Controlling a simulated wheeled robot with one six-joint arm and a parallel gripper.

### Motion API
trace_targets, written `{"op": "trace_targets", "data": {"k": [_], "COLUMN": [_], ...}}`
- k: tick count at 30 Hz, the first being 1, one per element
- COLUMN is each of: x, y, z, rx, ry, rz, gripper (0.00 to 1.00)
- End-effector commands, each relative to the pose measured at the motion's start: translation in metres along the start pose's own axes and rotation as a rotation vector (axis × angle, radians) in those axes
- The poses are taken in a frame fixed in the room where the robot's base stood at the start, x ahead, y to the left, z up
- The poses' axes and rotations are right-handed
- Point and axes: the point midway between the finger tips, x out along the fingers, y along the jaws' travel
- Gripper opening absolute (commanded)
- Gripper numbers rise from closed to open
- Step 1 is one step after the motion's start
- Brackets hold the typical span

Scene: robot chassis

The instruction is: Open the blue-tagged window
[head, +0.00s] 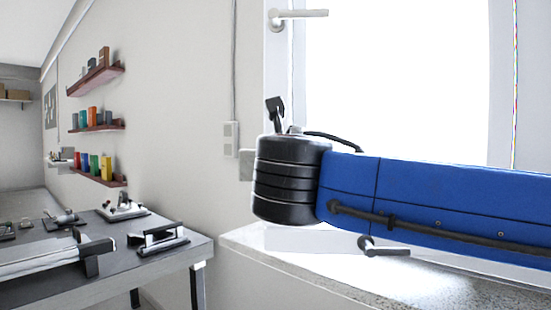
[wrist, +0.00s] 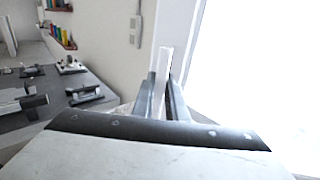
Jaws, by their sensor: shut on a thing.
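The window (head: 400,75) fills the right of the head view, with bright glass and a white frame. A grey lever handle (head: 298,14) shows at its upper left, and another lever handle (head: 385,247) shows below my blue arm. No blue tag is visible on either. In the wrist view, my gripper (wrist: 164,88) has its dark fingers on either side of a pale bar (wrist: 164,62) beside the window frame (wrist: 182,40), and is shut on it. I cannot tell whether the bar is a handle or part of the frame. My arm hides part of the window.
A grey bench (head: 80,262) with clamps and tools stands at the left. Red shelves (head: 97,125) with small boxes hang on the wall. A speckled sill (head: 300,270) runs under the window. A wall socket (head: 230,136) sits left of the window.

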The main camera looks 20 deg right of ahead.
Motion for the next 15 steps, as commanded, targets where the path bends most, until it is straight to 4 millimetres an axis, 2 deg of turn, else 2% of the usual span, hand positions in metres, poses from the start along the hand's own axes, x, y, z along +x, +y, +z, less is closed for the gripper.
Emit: {"op": "trace_targets", "data": {"k": [6,15], "x": [-0.0105,-0.0129], "y": [0.0009,0.001], "z": [0.0004,0.0005], "rx": [0.0,0.0], "ry": [-0.001,-0.001], "rz": [0.02,0.024], "gripper": [0.0,0.0]}}
